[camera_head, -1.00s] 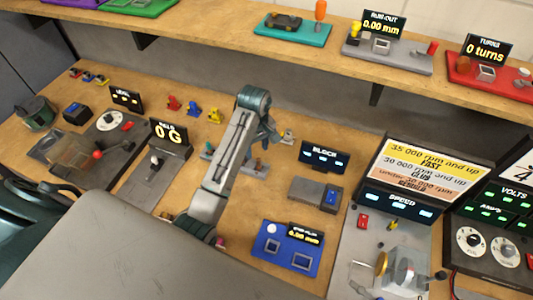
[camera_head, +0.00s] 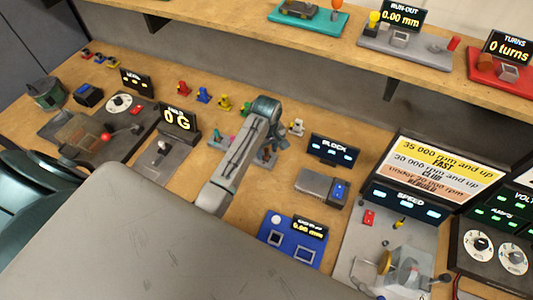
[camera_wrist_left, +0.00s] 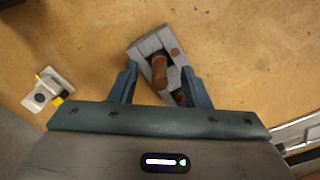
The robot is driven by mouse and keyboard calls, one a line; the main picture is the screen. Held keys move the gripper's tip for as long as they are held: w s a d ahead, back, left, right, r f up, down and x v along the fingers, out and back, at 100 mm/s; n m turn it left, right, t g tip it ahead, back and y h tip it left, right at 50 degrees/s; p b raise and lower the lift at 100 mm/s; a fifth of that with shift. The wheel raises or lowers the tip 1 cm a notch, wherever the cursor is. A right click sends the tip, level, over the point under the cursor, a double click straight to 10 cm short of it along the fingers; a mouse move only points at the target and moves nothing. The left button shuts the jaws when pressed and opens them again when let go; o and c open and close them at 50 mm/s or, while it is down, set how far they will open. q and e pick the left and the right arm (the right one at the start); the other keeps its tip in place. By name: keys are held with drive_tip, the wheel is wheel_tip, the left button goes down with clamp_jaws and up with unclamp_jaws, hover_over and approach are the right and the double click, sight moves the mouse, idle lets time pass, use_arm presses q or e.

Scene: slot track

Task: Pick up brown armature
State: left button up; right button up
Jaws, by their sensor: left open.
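In the left wrist view, a brown armature (camera_wrist_left: 160,70) sits in a light grey block-shaped stand (camera_wrist_left: 148,45) on the wooden bench. My left gripper (camera_wrist_left: 159,68) is open, with one finger on each side of the stand and the armature between them in the picture. I cannot tell how far the fingers are above the stand or whether they touch it. My right gripper is not in view.
A whitish stand with a yellow part (camera_wrist_left: 48,90) lies left of the gripper in the wrist view. In the head view, red, blue and yellow pieces (camera_head: 203,95) stand behind the arm. A BLOCK display (camera_head: 333,150) and blue gauge plate (camera_head: 292,240) are right of it.

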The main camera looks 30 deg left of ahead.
use_arm(q)
drive_tip(key=shift+f, duration=0.95)
clamp_jaws()
drive_tip(key=shift+w, duration=0.1)
